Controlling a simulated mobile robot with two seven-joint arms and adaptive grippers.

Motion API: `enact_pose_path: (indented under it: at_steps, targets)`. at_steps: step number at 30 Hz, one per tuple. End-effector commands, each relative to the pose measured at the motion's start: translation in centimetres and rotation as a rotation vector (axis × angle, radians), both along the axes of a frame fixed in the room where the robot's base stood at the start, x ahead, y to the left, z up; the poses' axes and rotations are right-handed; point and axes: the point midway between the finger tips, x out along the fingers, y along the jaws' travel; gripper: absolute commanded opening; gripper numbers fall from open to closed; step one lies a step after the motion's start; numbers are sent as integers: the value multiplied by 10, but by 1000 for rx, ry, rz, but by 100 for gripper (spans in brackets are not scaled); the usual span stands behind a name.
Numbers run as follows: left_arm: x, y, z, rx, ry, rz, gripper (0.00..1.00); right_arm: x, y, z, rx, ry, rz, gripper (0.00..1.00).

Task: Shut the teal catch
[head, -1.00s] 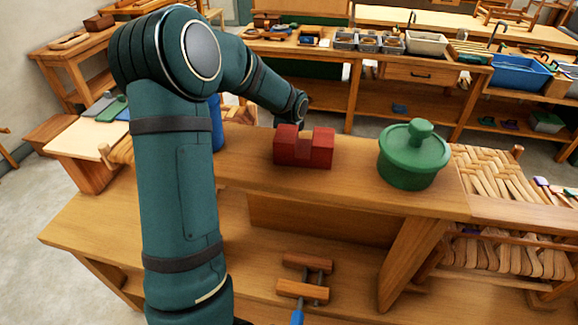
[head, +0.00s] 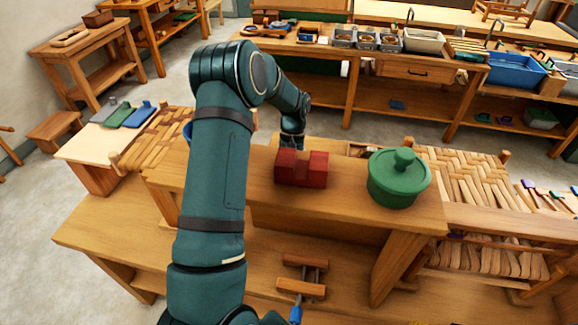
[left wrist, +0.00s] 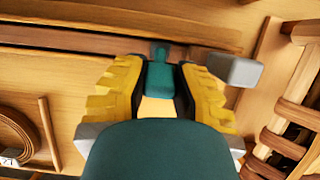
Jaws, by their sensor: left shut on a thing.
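The teal catch (left wrist: 160,76) shows in the left wrist view as a small upright tab with a narrower top. It stands against a dark wooden rail across a pale wooden face. My left gripper (left wrist: 159,82) has its yellow ridged fingers on either side of the catch and is shut on it. In the head view my left arm reaches over the bench top and down behind it, so the gripper and the catch are hidden there. My right gripper is in neither view.
A red notched block (head: 301,169) and a green lidded pot (head: 398,180) stand on the raised bench top (head: 340,194) near my arm. A wooden clamp (head: 302,278) lies on the lower board. In the left wrist view a grey metal block (left wrist: 234,70) sits right of the fingers.

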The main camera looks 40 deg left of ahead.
Motion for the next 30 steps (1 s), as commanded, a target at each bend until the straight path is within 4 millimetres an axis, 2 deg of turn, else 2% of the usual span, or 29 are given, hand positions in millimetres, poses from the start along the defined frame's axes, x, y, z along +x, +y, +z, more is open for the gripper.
enact_pose_path:
  at_steps: [9, 10, 12, 13, 23, 30]
  targets:
    - [1, 2, 0, 2, 0, 2, 0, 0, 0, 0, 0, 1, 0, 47]
    - [1, 2, -1, 2, 0, 2, 32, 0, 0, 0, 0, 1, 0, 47]
    - [1, 2, -1, 1, -1, 2, 57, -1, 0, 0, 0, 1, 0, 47]
    - [1, 2, -1, 1, 0, 2, 60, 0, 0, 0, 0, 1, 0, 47]
    - [-1, 0, -2, 7, -11, 2, 60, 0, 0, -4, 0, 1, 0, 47]
    - [-6, -3, -2, 61, -110, 2, 60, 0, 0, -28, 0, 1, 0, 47]
